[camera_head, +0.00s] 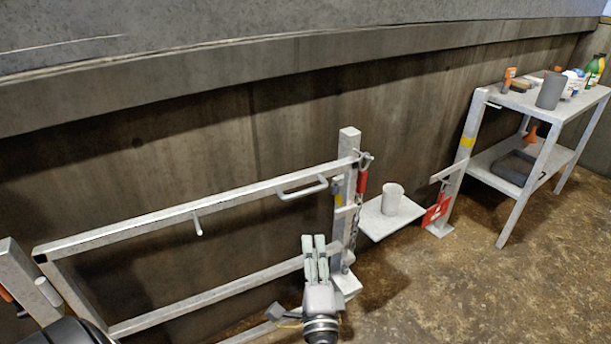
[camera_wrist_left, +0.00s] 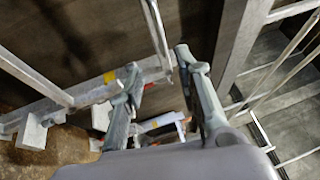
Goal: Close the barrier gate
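The barrier gate (camera_head: 150,222) is a grey metal frame against the wall in the left half of the head view. Its bent handle (camera_head: 302,188) is near a grey post (camera_head: 349,140) at its right end. A chain with a red link (camera_head: 362,182) hangs at this post. I cannot tell whether the gate is latched there. My left gripper (camera_head: 315,240) is in front of the lower rail, left of the post base, below the handle. In the left wrist view its fingers (camera_wrist_left: 157,62) are apart, with no grasped object visible between them. My right gripper is not in view.
A small shelf (camera_head: 376,228) with a cup (camera_head: 393,199) stands right of the post, beside a red and white sign (camera_head: 437,210). A grey table (camera_head: 535,110) holding bottles and tools is farther right. The floor at the lower right (camera_head: 480,290) is clear.

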